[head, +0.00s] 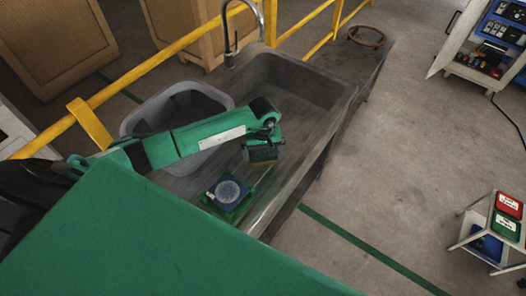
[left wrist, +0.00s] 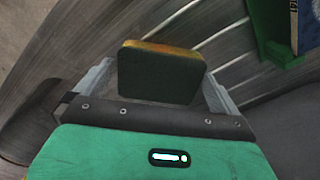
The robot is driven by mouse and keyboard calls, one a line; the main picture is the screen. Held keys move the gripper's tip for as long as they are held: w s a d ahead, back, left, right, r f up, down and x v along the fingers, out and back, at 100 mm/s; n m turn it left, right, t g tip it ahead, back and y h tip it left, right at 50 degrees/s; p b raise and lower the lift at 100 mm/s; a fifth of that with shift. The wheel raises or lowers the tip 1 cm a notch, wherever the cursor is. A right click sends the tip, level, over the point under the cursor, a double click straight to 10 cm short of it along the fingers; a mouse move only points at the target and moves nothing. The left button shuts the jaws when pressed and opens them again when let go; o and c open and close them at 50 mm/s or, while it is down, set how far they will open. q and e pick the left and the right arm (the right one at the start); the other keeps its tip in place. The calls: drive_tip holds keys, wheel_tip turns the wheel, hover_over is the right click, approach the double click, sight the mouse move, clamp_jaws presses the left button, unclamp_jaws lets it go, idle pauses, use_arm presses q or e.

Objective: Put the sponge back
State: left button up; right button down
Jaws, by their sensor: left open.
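The sponge (head: 262,155) is a dark greenish-grey block with an orange-yellow edge, over the sink near my left gripper (head: 264,138). In the left wrist view the sponge (left wrist: 161,75) shows between the two open fingers of my left gripper (left wrist: 155,85). Gaps show on both sides of it, so the fingers do not look closed on it. I cannot tell whether it rests on something below. A green holder (left wrist: 270,25) is at the top right of the wrist view. My right gripper is not in view.
The long grey sink (head: 335,85) has a faucet (head: 233,40) at its back. A grey tub (head: 135,122) stands at its left. A blue item with a round disc (head: 228,191) sits in the sink. Yellow rails (head: 150,65) run behind. A small rack (head: 465,235) stands at right.

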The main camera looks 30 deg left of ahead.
sight(263, 153)
use_arm(q)
wheel_tip(263, 153, up, 12)
drive_tip(key=b, duration=0.3)
drive_tip(key=shift+f, duration=0.15)
